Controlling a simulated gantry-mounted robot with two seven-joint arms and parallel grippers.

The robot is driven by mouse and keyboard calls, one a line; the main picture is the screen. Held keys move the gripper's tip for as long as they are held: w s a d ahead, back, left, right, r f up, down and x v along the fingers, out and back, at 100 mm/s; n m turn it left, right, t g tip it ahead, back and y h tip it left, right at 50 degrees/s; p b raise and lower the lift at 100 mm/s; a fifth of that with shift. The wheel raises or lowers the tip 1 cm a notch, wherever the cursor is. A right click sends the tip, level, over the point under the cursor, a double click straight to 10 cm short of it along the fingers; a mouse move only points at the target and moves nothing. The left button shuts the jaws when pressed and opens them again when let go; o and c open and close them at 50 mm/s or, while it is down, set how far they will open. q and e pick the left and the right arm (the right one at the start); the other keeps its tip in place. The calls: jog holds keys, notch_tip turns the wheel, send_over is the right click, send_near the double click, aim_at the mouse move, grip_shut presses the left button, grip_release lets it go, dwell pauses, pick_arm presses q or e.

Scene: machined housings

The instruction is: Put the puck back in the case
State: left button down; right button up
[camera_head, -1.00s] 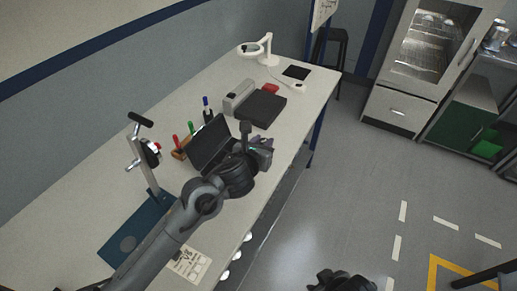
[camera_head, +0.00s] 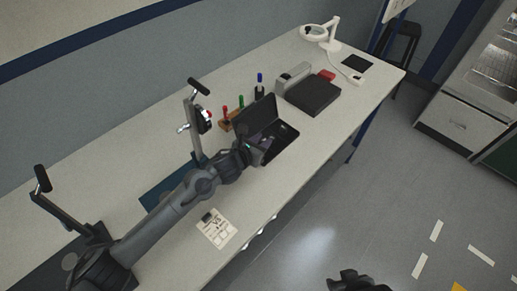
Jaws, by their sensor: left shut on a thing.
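The dark case (camera_head: 286,148) stands open on the workbench, with its lid (camera_head: 254,119) raised on the left side. My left arm reaches in from the lower left. My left gripper (camera_head: 259,150) is at the case's near left part, low over or at its opening. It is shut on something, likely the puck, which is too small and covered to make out. Part of the case's dark interior shows to the right of the gripper. My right gripper (camera_head: 354,282) is a dark shape at the bottom edge, off the bench; its jaws cannot be made out.
Marker pens in a wooden holder (camera_head: 226,125) stand behind the case. A stand with a black handle (camera_head: 193,128) rises left of it. A flat black box (camera_head: 314,97) and a white magnifier lamp (camera_head: 325,36) are farther along.

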pick_arm(q)
jog(key=shift+w+a+f, duration=0.3)
jog(key=shift+a+f, duration=0.1)
jog(key=shift+a, duration=0.15)
jog(key=shift+f+b, duration=0.35)
jog(key=shift+f, duration=1.6)
jog(key=shift+f, duration=0.15)
jog(key=c, duration=0.8)
grip_release()
jog(key=shift+c, duration=0.2)
